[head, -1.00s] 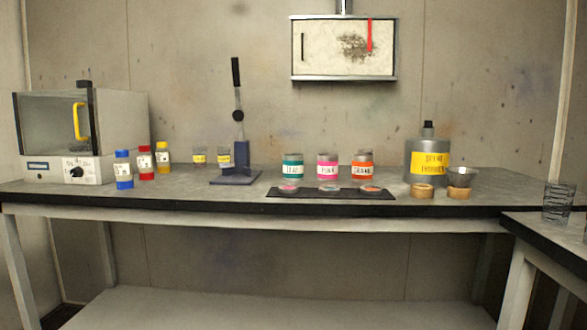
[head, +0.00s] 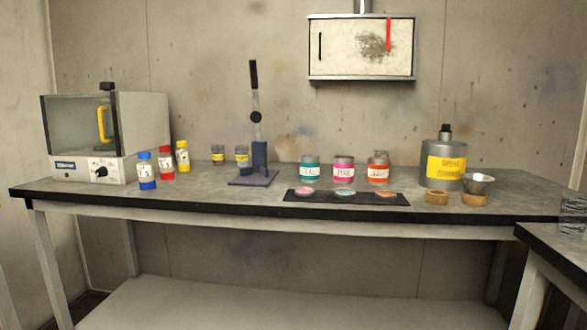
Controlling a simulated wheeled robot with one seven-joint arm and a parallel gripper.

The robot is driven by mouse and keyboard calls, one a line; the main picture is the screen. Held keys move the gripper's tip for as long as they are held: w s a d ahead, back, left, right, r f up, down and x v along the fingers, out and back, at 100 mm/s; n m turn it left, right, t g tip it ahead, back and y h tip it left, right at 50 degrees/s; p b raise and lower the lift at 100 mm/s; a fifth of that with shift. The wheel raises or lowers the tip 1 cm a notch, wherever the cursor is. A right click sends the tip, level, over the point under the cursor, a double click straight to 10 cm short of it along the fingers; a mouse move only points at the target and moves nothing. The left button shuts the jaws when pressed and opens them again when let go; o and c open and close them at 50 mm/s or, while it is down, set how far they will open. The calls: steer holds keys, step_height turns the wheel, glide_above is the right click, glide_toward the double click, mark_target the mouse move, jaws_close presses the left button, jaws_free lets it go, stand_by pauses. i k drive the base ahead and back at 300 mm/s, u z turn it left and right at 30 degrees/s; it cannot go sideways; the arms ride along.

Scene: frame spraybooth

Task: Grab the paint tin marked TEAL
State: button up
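The paint tin marked TEAL (head: 310,168) stands upright on the workbench, a grey tin with a teal band and a white label. It is the leftmost of three tins in a row. A pink-banded tin (head: 343,169) and an orange-banded tin (head: 378,168) stand to its right. In front of the row lies a dark mat (head: 297,196) with three small lids on it, the left one pinkish (head: 305,191). My gripper is not in the head view.
A blue lever press (head: 258,165) stands left of the tins. Farther left are small bottles (head: 146,172) and a glass-fronted cabinet (head: 100,135). A large yellow-labelled container (head: 443,160) and tape rolls (head: 437,197) are at the right. A wall box (head: 345,48) hangs above.

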mark_target(309, 164)
steer(key=i, duration=0.7)
steer(key=u, duration=1.45)
